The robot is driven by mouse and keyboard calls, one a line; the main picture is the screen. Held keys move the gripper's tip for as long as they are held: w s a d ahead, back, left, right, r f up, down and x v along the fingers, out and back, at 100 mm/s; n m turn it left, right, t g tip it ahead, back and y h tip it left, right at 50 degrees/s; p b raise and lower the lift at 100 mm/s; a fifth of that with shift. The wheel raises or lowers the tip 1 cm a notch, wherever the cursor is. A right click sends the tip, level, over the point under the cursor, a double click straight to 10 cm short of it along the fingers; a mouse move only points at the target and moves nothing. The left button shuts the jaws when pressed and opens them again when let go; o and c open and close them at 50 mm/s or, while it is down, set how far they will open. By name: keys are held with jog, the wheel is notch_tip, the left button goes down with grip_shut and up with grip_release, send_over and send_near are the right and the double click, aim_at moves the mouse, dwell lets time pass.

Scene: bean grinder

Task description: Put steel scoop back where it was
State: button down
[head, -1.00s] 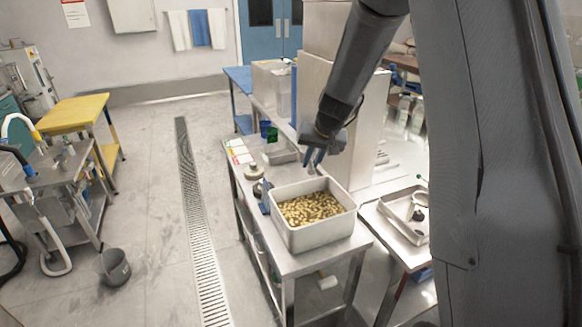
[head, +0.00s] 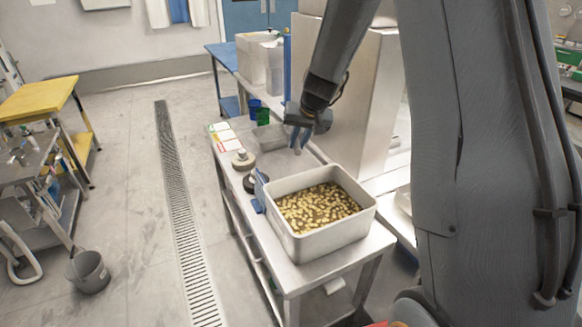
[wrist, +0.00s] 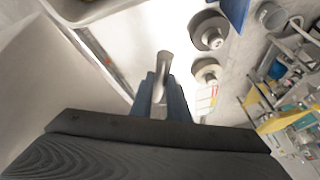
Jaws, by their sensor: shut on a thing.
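My gripper (head: 299,136) is above the steel work table (head: 285,268), just beyond the far edge of the bin of beans. In the wrist view its blue fingers (wrist: 162,92) are shut on a shiny metal piece, the steel scoop (wrist: 163,63). Only a short rounded part of the scoop shows past the fingers; the rest is hidden. In the head view I cannot make out the scoop clearly at the fingers.
A light grey bin (head: 325,240) of yellowish beans fills the table's near part. Two round dark-and-pale pieces (head: 243,160) (head: 251,183) and a blue upright piece (head: 261,190) stand left of it. Cards (head: 223,137) lie behind. A tall steel housing (head: 358,110) stands right.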

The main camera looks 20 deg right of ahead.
jog(key=shift+b+x, duration=0.4)
jog(key=shift+x, duration=0.55)
jog(key=shift+w+d+f+b, duration=0.1)
jog(key=shift+f+b, duration=0.55)
jog(key=shift+f, duration=1.75)
jog(key=shift+w+d+f+b, duration=0.1)
jog(key=shift+f+b, duration=0.55)
jog(key=shift+f, duration=1.7)
jog(key=shift+f, duration=0.1)
jog(key=c, duration=1.7)
grip_release()
jog(key=shift+s, duration=0.1)
jog(key=shift+c, duration=0.2)
jog(key=shift+o, duration=0.3)
jog(key=a+p+v, duration=0.1)
jog(key=v, duration=1.1)
jog(key=shift+d, duration=0.4)
